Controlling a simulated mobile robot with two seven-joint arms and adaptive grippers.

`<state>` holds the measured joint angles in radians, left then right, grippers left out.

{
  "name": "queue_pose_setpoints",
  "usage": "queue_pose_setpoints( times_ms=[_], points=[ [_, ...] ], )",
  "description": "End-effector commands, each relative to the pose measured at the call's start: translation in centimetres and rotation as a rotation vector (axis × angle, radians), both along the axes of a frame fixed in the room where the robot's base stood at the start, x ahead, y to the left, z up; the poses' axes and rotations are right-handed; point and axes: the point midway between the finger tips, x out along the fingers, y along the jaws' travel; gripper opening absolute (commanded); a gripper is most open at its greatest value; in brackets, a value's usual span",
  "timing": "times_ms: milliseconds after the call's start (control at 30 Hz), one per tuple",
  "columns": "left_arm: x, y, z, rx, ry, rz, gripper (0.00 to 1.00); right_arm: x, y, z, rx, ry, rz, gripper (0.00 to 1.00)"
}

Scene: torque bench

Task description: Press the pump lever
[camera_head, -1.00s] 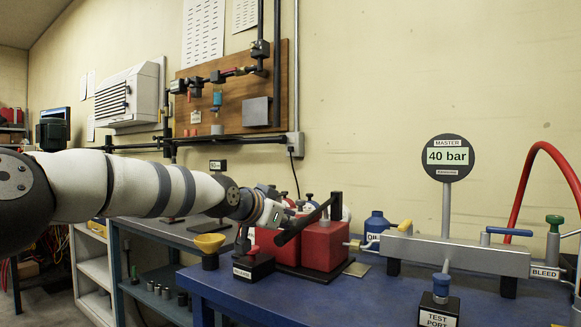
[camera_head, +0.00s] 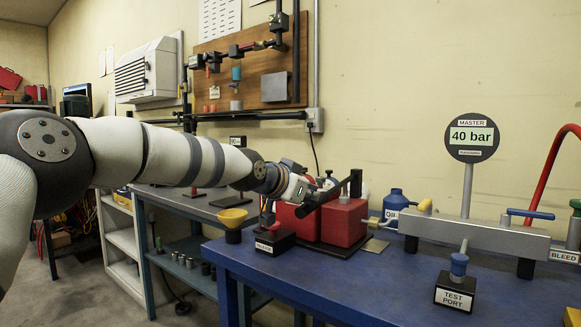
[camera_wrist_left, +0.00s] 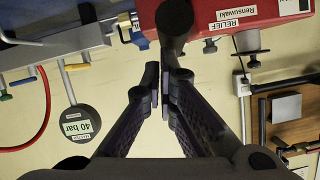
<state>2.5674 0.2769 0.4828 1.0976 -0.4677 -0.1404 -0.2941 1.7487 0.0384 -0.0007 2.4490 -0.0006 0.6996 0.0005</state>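The pump is a red box (camera_head: 343,224) on the blue bench, with a dark lever (camera_head: 324,197) slanting down to the left from a black upright post. My left gripper (camera_head: 303,206) is at the lever's lower left end; the arm and lever partly hide its fingers. In the left wrist view the gripper (camera_wrist_left: 165,82) has its fingers drawn together with only a narrow gap. The dark lever end (camera_wrist_left: 175,28) lies just beyond the fingertips and overlaps one of them. I cannot tell whether they touch. The red pump (camera_wrist_left: 210,14) shows at the top there. My right gripper is not in view.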

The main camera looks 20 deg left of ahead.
Motion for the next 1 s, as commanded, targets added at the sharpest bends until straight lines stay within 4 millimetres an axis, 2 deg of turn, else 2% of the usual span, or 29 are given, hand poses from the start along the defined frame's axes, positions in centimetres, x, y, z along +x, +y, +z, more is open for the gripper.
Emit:
queue_pose_setpoints(
  times_ms=[33, 67, 200, 400, 600, 1000],
  points=[
    [-1.3, -0.2, 4.4, -0.001, -0.043, 0.000, 0.00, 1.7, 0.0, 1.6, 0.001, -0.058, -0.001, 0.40],
    [-2.1, 0.2, 3.9, 0.000, -0.036, -0.001, 0.00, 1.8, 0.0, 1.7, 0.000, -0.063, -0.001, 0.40],
    [-5.4, 1.3, 3.8, -0.005, -0.038, 0.002, 0.00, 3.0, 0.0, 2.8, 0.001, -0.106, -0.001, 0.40],
    [-8.8, 2.4, 3.4, -0.006, -0.036, 0.002, 0.00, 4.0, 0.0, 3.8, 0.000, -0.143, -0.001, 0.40],
    [-10.1, 2.8, 2.9, -0.005, -0.030, 0.002, 0.00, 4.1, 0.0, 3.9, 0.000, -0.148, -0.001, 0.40],
    [-10.1, 2.8, 2.9, -0.006, -0.031, 0.002, 0.00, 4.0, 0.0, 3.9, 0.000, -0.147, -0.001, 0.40]
  ],
)
